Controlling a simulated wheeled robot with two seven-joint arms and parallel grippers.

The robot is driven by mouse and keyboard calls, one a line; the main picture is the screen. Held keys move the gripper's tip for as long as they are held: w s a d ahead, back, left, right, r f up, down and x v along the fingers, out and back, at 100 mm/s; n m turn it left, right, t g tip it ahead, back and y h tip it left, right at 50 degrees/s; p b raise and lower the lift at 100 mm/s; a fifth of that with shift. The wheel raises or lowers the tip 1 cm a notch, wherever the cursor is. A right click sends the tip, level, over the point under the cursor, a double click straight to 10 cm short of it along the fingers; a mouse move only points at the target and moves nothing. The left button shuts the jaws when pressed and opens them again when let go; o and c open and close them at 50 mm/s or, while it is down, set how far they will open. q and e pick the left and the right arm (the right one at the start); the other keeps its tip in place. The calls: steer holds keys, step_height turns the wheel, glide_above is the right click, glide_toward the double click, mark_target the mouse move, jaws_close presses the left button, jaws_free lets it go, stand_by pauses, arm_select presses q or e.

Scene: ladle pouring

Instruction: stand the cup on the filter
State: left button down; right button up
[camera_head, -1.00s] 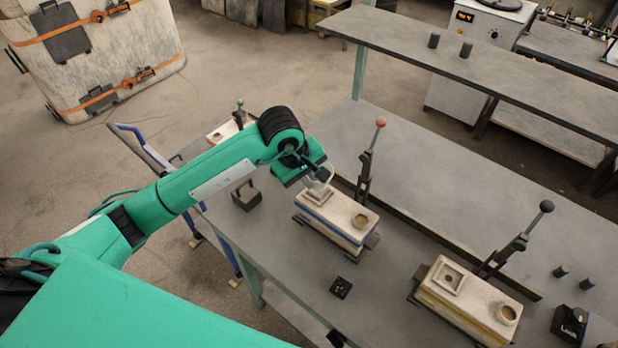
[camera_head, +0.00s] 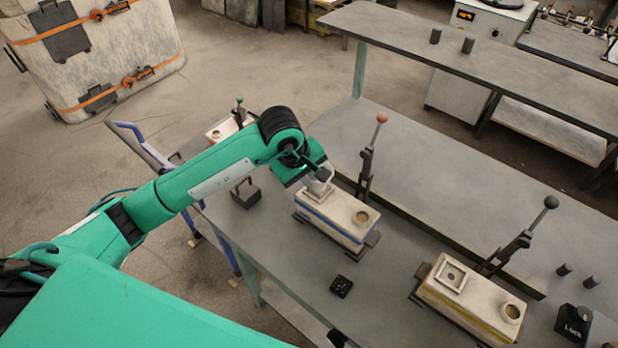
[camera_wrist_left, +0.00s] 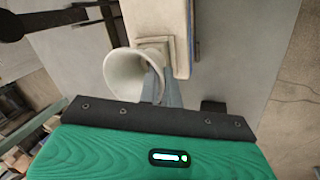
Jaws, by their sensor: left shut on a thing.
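My left gripper (camera_wrist_left: 165,90) is shut on a pale, flared cup (camera_wrist_left: 125,78), with its fingers at the cup's side. In the head view the cup (camera_head: 318,187) shows just under the gripper, above the left end of a pale mould box with a blue stripe (camera_head: 335,228). A square frame at that end, seemingly the filter seat (camera_wrist_left: 152,40), shows in the wrist view just beyond the cup. The cup and gripper hide part of it. I cannot tell whether the cup touches it. My right gripper is not in view.
A red-knobbed lever (camera_head: 370,150) stands behind the blue-striped box. A second box with a yellow stripe (camera_head: 470,302) and a black-knobbed lever (camera_head: 530,225) stand to the right. A small black block (camera_head: 341,287) lies on the table in front. A dark handled weight (camera_head: 246,194) stands left.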

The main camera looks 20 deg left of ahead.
arm_select(q)
steer(key=c, duration=1.5)
jaws_free()
steer(key=shift+b+v, duration=1.75)
steer(key=shift+v, duration=5.15)
steer(key=shift+s, duration=0.1)
